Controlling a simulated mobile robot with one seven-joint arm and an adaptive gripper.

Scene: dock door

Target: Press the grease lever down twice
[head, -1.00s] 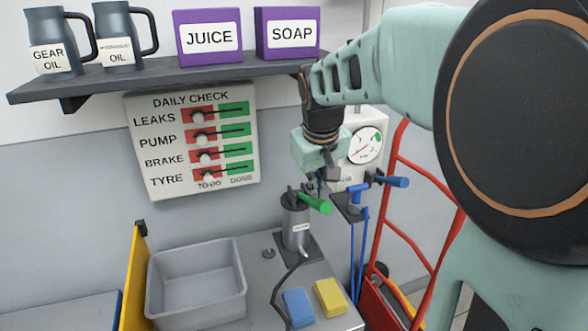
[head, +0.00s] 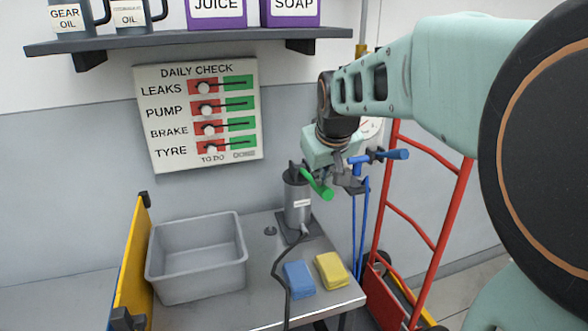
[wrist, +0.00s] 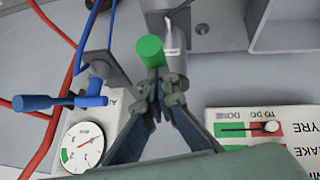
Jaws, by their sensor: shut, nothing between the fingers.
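The grease lever's green handle (head: 318,185) sticks out from the top of the grey grease pump (head: 298,203), angled down to the right in the head view. The pump stands on the metal bench. My gripper (head: 340,182) is right beside the handle, behind it in the head view. In the wrist view the shut fingertips (wrist: 156,78) are at the near end of the green handle (wrist: 150,51), overlapping it. I cannot tell whether they touch. Nothing is between the fingers. The pump body (wrist: 175,52) is partly hidden behind the fingers in the wrist view.
A blue lever (head: 390,155) and a dial gauge (wrist: 83,148) are close to my gripper. A grey bin (head: 197,285), a blue sponge (head: 299,279) and a yellow sponge (head: 331,270) are on the bench. A red hand truck (head: 440,235) stands right. The check board (head: 165,157) hangs behind.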

